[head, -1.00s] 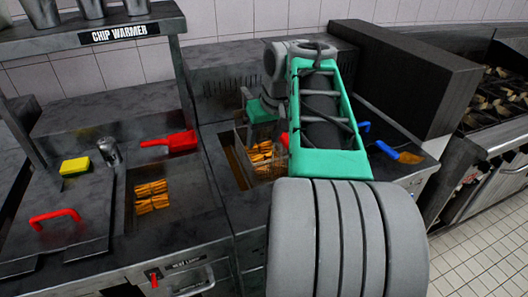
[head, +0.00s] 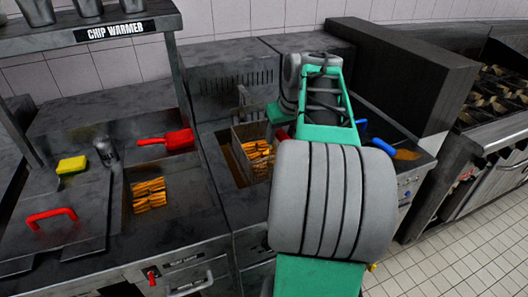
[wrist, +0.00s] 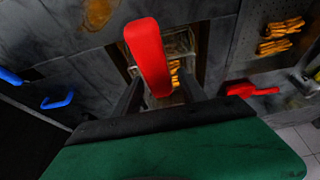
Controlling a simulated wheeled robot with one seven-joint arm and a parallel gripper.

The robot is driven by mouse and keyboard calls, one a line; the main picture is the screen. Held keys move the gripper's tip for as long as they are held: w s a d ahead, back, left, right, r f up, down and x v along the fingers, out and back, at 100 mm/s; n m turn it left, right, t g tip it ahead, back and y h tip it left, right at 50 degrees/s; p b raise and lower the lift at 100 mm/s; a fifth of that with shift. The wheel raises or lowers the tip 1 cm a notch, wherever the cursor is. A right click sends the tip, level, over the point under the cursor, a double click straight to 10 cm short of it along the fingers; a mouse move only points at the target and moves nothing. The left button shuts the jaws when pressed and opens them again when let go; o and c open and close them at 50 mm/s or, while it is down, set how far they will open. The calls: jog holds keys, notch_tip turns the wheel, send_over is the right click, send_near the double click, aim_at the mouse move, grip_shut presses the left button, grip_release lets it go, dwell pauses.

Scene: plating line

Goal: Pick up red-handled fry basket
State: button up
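The fry basket (head: 248,133), a wire basket with fries in it, sits in the fryer well in the head view. My arm covers much of its right side there. In the wrist view its red handle (wrist: 148,55) points up toward the camera, with the wire basket (wrist: 180,42) and fries beyond it. My gripper (wrist: 160,82) has its two dark fingers apart, one on each side of the handle. I see gaps beside the handle, so it looks open. In the head view my gripper (head: 279,113) is partly hidden, right of the basket.
A red scoop (head: 172,140) lies left of the fryer, near loose fries (head: 149,194) in the chip warmer. A yellow sponge (head: 72,165) and a metal shaker (head: 106,151) stand further left. A blue handle (head: 381,146) is at the right. A dark partition (head: 400,75) rises behind.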

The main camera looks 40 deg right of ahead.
grip_shut()
dwell(0.3)
dwell(0.8)
jog(key=shift+w+r, duration=0.1)
jog(key=shift+r, duration=0.05)
